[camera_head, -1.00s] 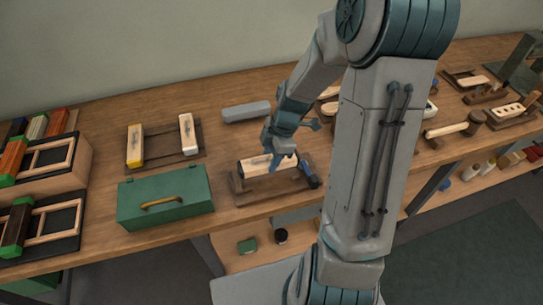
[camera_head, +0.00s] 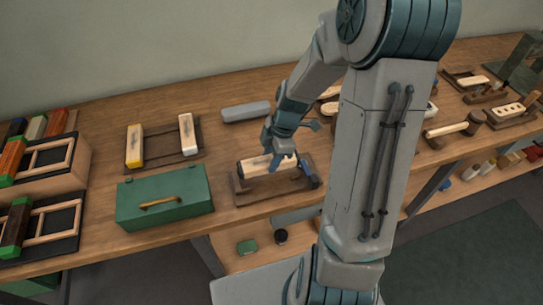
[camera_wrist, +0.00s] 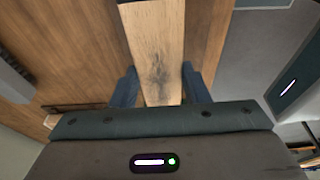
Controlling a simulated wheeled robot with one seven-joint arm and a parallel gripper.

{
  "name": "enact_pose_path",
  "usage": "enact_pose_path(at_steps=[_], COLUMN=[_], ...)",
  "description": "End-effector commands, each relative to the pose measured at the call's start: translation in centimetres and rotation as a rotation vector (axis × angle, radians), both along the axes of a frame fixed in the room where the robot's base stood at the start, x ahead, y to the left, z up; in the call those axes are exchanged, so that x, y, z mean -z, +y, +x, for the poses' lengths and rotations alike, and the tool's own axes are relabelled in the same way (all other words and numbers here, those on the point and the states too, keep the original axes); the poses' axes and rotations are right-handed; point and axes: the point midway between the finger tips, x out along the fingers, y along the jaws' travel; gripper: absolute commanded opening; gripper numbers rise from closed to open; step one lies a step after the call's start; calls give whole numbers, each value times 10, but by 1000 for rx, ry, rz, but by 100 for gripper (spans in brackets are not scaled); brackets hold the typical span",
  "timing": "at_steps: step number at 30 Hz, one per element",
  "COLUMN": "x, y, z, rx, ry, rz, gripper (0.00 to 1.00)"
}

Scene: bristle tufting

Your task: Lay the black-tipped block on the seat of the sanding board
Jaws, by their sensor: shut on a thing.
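The black-tipped block (camera_head: 256,166) is pale wood with a dark left end in the head view. My gripper (camera_head: 289,164) is shut across it, towards its right end. In the wrist view the pale block (camera_wrist: 156,50) runs between the two blue fingers of my gripper (camera_wrist: 160,88), with a dark smudge on its face. The dark brown sanding board (camera_head: 264,197) lies under the block near the bench's front edge. The block is over the board and roughly in line with it. I cannot tell whether it touches the seat. My fingers hide the block's right part.
A green toolbox (camera_head: 165,197) stands to the left. Behind it, another dark board (camera_head: 162,145) holds a yellow-tipped block (camera_head: 134,146) and a white-tipped block (camera_head: 188,134). A grey bar (camera_head: 246,111) lies behind my gripper. Brushes and boards lie to the right.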

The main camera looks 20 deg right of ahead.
Motion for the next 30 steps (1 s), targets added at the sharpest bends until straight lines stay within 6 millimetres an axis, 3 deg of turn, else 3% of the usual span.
enact_pose_path(at_steps=[30], x=[38], y=[0], z=[0], rx=[1], ry=[0], rz=[0], gripper=[15])
